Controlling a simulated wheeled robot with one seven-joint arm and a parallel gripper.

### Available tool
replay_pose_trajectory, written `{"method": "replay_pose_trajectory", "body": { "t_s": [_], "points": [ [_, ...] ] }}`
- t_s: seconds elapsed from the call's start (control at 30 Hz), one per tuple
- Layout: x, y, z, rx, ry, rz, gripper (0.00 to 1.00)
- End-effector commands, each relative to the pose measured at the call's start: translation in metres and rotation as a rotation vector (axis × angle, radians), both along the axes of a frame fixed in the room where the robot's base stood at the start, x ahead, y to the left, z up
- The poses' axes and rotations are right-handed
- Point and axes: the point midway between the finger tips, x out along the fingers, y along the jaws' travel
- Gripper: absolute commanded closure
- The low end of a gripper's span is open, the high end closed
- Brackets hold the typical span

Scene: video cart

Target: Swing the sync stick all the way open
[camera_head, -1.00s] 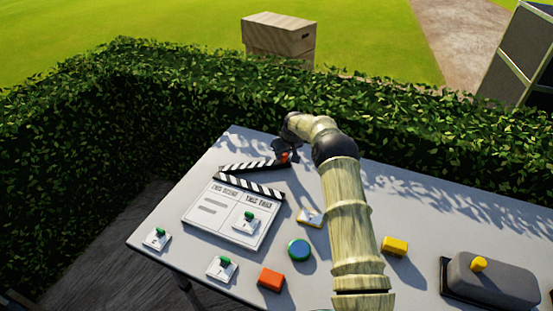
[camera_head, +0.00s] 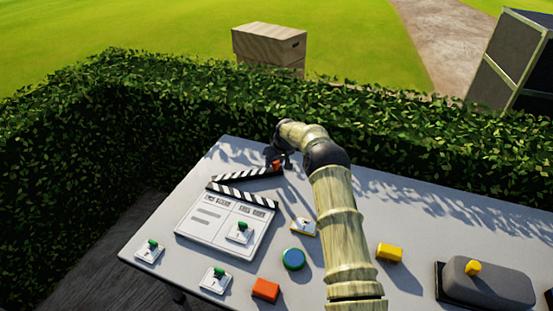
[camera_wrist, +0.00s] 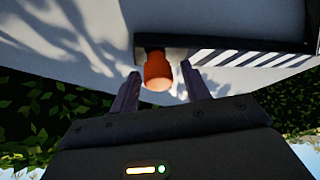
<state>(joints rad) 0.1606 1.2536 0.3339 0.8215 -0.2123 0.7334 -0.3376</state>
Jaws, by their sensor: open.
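The clapperboard (camera_head: 201,224) lies on the table with its striped sync stick (camera_head: 242,174) swung partly away from the fixed striped bar (camera_head: 243,197). The stick and bar come close together at the left and spread apart to the right. An orange knob sits at the stick's right end and shows clearly in the wrist view (camera_wrist: 157,73). My gripper (camera_wrist: 160,70) is open, with one finger on each side of the knob; I cannot tell whether either touches it. In the head view my gripper (camera_head: 277,163) is dark and partly hidden by my arm.
The table (camera_head: 330,272) also holds several white plates with green levers, a blue-green button (camera_head: 293,259), an orange block (camera_head: 265,289), a yellow block (camera_head: 389,252) and a grey device (camera_head: 495,284). A hedge (camera_head: 110,140) runs close behind the table.

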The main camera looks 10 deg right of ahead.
Motion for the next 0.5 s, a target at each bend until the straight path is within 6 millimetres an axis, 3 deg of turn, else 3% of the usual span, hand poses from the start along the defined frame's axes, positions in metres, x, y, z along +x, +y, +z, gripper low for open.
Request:
{"method": "replay_pose_trajectory", "body": {
  "t_s": [0.27,0.5],
  "points": [
    [-0.007,-0.003,0.020,-0.001,-0.002,0.001,0.53],
    [-0.021,-0.009,0.054,-0.001,-0.003,-0.001,0.53]
  ]
}}
